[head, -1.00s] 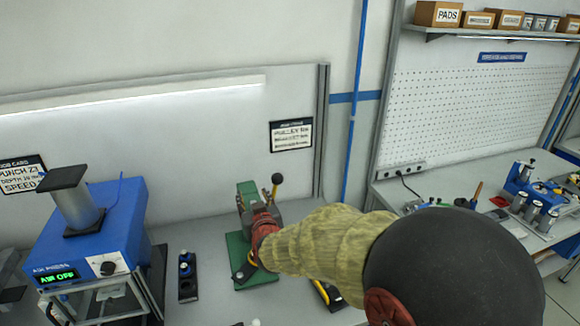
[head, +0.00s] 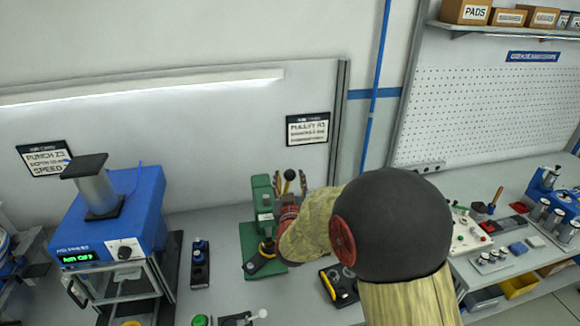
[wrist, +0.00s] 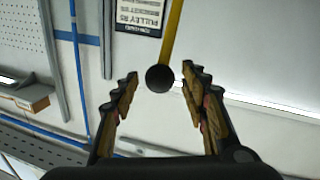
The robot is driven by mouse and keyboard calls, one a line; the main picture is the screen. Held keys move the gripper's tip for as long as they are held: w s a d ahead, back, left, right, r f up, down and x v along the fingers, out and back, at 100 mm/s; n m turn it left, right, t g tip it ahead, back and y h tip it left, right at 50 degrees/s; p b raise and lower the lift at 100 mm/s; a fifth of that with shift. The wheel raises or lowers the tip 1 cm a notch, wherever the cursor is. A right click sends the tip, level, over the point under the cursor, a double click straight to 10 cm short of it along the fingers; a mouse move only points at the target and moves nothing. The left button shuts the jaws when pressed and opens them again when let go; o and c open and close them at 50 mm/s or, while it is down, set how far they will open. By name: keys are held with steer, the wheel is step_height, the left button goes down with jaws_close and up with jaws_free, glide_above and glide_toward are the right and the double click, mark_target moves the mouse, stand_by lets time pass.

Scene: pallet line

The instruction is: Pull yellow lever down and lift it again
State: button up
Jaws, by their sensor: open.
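The yellow lever (wrist: 172,32) ends in a black ball knob (wrist: 159,78), which sits between the spread fingertips of my gripper (wrist: 160,74) in the wrist view. A gap shows on both sides of the knob, and how near it is in depth is hard to tell. In the head view the knob (head: 290,174) stands upright at the top of the green press (head: 251,220), with my open fingers (head: 291,184) pointing up on either side. My wrist and forearm hide the lever's lower part and some of the press.
A blue air press (head: 110,215) stands to the left, with a black control block (head: 200,264) between it and the green press. The back wall (head: 200,130) is close behind.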

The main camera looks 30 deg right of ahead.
steer(key=x, duration=0.6)
steer(key=shift+w+d+p, duration=0.2)
steer(key=shift+w+p, duration=0.1)
steer(key=shift+w, duration=0.05)
steer(key=shift+c, duration=0.7)
steer(key=shift+f, duration=0.1)
jaws_close()
